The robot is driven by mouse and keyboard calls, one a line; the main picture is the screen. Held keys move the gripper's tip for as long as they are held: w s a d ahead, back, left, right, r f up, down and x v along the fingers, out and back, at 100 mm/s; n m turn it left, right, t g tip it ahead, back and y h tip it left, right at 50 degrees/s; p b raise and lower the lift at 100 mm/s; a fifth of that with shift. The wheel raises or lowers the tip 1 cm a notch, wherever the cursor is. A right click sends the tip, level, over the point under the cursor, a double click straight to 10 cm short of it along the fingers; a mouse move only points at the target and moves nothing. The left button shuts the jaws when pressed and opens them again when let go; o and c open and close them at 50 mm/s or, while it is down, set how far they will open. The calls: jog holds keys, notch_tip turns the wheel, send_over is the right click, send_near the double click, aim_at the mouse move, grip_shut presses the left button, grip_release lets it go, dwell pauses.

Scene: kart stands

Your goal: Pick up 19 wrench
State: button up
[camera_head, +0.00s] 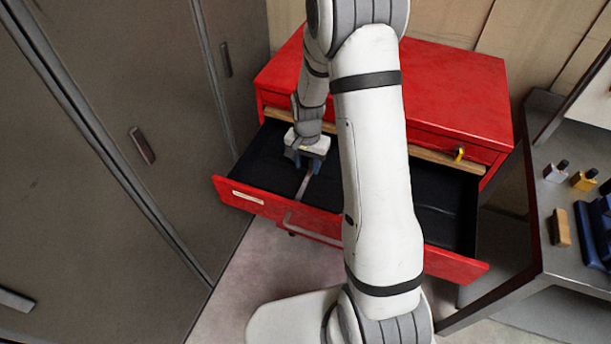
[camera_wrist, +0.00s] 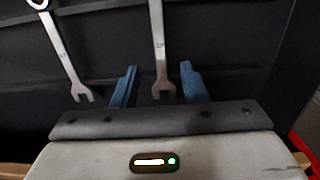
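A grey metal wrench (camera_wrist: 159,45) lies in the dark drawer, its open-jaw end toward my gripper. It has a small stamped mark that I cannot read surely. My gripper (camera_wrist: 159,72) has its two blue fingers apart, one on each side of this wrench's jaw end, with visible gaps. A second wrench (camera_wrist: 66,55) lies to the left, outside the fingers. In the head view, my gripper (camera_head: 306,163) is low over the open drawer, and a wrench (camera_head: 304,187) shows just in front of it. My arm hides the middle of the drawer.
The open drawer (camera_head: 240,201) belongs to a red cabinet (camera_head: 445,90); its walls surround my gripper. Grey lockers (camera_head: 100,190) stand at the left.

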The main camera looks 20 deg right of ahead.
aim_at(308, 177)
jog(key=f, duration=0.1)
jog(key=f+p, duration=0.1)
jog(key=f, duration=0.1)
jog(key=shift+w+d+f, duration=0.2)
jog(key=shift+w+f, duration=0.15)
jog(key=shift+f, duration=0.65)
jog(key=shift+f, duration=0.2)
jog(key=shift+c, duration=0.4)
grip_shut()
